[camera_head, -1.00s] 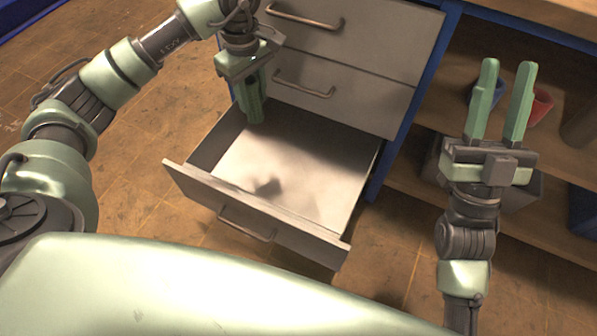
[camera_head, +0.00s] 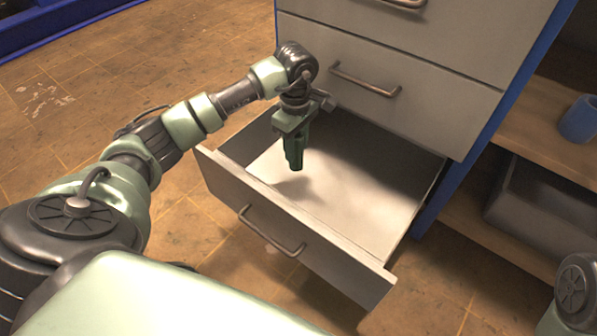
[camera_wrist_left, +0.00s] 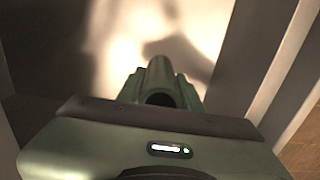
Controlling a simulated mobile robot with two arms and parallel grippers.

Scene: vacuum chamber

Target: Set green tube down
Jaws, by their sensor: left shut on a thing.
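My left gripper (camera_head: 294,158) points down into the open drawer (camera_head: 345,262) and is shut on the green tube. In the left wrist view the green tube (camera_wrist_left: 160,84) shows its dark open end between the fingers, with the pale drawer floor (camera_wrist_left: 120,45) beyond it. In the head view the tube cannot be told apart from the green fingers. The fingertips look above the drawer floor, toward its back left part, with a shadow on the floor nearby. My right gripper is out of view; only a part of the right arm shows at the lower right edge.
The drawer is empty apart from my gripper. Closed drawers with metal handles (camera_head: 366,80) stand above it, close to my left wrist. A shelf at the right holds a blue cup (camera_head: 579,119) and a grey bin (camera_head: 532,208).

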